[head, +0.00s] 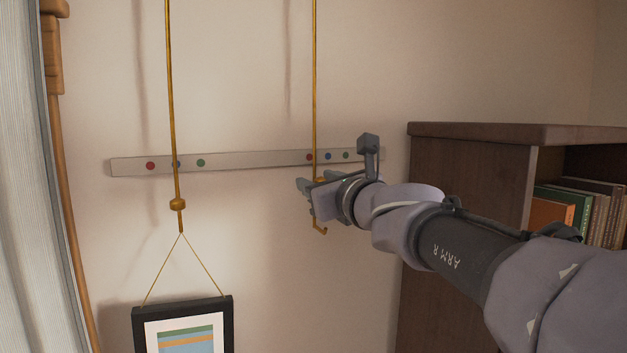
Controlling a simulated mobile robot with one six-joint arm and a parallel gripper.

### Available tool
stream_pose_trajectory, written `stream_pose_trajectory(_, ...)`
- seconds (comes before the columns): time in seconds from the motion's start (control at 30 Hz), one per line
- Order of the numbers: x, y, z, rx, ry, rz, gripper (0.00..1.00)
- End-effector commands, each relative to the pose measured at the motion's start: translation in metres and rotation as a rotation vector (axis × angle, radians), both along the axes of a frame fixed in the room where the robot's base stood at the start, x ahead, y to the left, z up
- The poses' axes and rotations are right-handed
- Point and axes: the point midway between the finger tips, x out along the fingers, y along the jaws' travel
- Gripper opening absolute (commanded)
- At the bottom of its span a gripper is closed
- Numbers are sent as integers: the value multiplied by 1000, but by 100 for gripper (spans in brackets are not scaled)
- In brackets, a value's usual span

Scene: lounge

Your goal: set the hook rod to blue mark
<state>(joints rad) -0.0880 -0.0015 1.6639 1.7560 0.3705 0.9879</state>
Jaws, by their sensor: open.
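A brass hook rod (315,80) hangs at the right, with a small hook (320,231) at its lower end and nothing visible on it. Behind it, a pale strip (240,160) on the wall bears coloured marks. At this rod, the red mark (310,157) is just left of the rod line, the blue mark (328,156) is a little to its right, and the green mark (346,155) is farther right. My gripper (306,196) is open at the rod's lower part, just above the hook. It hides part of the rod, and I cannot tell whether the jaws touch it.
A second brass rod (171,90) at the left has a knob and carries a framed picture (223,318) on a cord. It crosses in front of a blue mark. A dark bookcase (460,180) stands at the right, and a curtain (20,200) hangs at the far left.

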Motion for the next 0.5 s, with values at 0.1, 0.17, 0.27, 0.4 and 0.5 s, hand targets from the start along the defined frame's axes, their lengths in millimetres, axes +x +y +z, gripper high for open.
stream_pose_trajectory(0.1, 0, 0, 0, 0, 0, 0, 41)
stream_pose_trajectory(0.17, 0, 0, 0, 0, 0, 0, 41)
stream_pose_trajectory(0.27, 0, 0, 0, 0, 0, 0, 30)
stream_pose_trajectory(0.4, 0, 0, 0, 0, -1, 0, 2)
stream_pose_trajectory(0.5, 0, 0, 0, 0, -1, 1, 0)
